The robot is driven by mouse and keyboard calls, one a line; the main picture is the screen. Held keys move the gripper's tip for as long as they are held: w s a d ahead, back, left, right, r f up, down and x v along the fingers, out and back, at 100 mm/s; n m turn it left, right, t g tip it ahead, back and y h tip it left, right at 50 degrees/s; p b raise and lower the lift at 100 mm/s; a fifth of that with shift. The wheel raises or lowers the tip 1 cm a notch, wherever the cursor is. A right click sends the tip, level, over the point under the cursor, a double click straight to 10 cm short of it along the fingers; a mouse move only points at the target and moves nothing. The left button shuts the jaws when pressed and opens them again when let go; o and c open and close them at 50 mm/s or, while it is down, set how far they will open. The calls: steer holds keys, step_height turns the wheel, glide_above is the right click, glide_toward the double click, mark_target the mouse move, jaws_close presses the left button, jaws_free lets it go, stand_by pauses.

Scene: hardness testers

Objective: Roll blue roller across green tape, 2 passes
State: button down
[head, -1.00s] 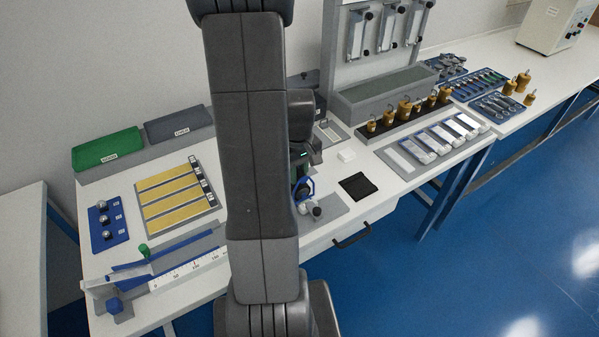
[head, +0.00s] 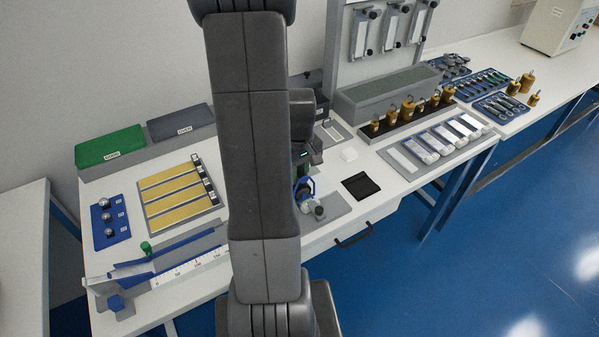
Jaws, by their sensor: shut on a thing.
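My gripper (head: 306,161) is partly hidden behind my own dark arm, which crosses the middle of the head view. Its fingertips do not show clearly. The blue roller (head: 306,186) shows as a small blue frame just below my gripper, over the bench near its front edge. My gripper appears shut on it. A small dark green patch (head: 303,173) shows between the gripper and the blue frame; I cannot tell whether it is the green tape. Any tape surface under the roller is hidden.
A grey plate with a dark knob (head: 319,211) lies beside the roller. A yellow-striped board (head: 180,197) and a ruler fixture (head: 170,275) stand left. Brass weights (head: 408,108) stand behind right.

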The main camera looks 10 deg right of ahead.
steer(key=shift+a, duration=0.2)
stand_by(0.5)
steer(key=shift+w+d, duration=0.15)
steer(key=shift+d, duration=0.4)
steer(key=shift+w+d, duration=0.15)
steer(key=shift+d, duration=0.35)
stand_by(2.6)
stand_by(0.4)
step_height(320, 180, up, 6)
steer(key=p, duration=0.4)
stand_by(0.4)
stand_by(0.5)
